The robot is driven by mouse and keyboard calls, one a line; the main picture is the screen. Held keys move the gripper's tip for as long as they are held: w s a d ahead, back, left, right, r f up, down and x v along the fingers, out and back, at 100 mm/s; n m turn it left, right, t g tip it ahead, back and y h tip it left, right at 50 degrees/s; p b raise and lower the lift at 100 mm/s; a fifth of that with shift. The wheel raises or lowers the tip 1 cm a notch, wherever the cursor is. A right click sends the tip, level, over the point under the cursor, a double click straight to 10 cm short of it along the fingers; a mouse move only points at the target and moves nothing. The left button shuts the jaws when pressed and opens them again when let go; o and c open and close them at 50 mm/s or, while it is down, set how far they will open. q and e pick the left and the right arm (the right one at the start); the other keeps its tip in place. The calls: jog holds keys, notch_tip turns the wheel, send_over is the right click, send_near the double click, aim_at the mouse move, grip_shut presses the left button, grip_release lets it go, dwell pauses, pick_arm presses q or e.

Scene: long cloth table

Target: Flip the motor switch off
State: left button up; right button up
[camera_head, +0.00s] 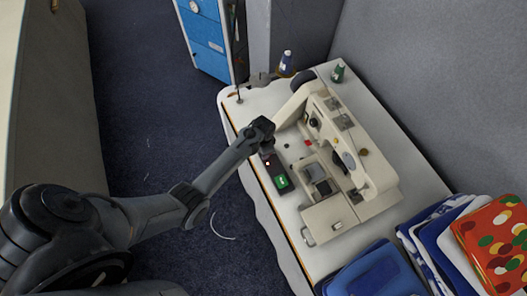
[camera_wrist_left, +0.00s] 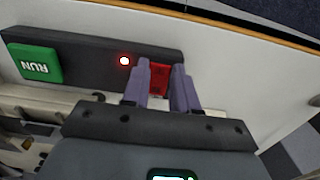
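The dark motor switch box (camera_head: 273,171) lies along the near edge of the white sewing table in the head view. It has a green button marked RUN, a glowing red light and a red button. In the left wrist view the box (camera_wrist_left: 90,58) shows the green RUN button (camera_wrist_left: 37,64), the lit red light (camera_wrist_left: 124,61) and the red button (camera_wrist_left: 160,76). My left gripper (camera_wrist_left: 161,78) is over the red-button end, its fingers apart, one on each side of that button. I cannot tell whether they touch it. My right gripper is not in view.
A cream sewing machine (camera_head: 345,150) stands right beside the switch box. Folded cloths (camera_head: 375,272) lie at the table's near right end. Small bottles (camera_head: 285,62) stand at the far end, by a blue drawer cabinet (camera_head: 208,38). The floor left of the table is open.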

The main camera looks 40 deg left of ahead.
pick_arm(q)
grip_shut()
jog(key=shift+w+g+y, duration=0.3)
jog(key=shift+w+g, duration=0.05)
jog(key=shift+g, duration=0.35)
jog(key=shift+d+g+y+b, duration=0.15)
jog(key=shift+g+y+b, duration=0.15)
jog(key=shift+g+b, duration=0.35)
jog(key=shift+r, duration=0.1)
jog(key=o, duration=0.5)
grip_release()
jog(key=shift+o, duration=0.2)
jog(key=shift+w+r, duration=0.1)
jog(key=shift+r, duration=0.05)
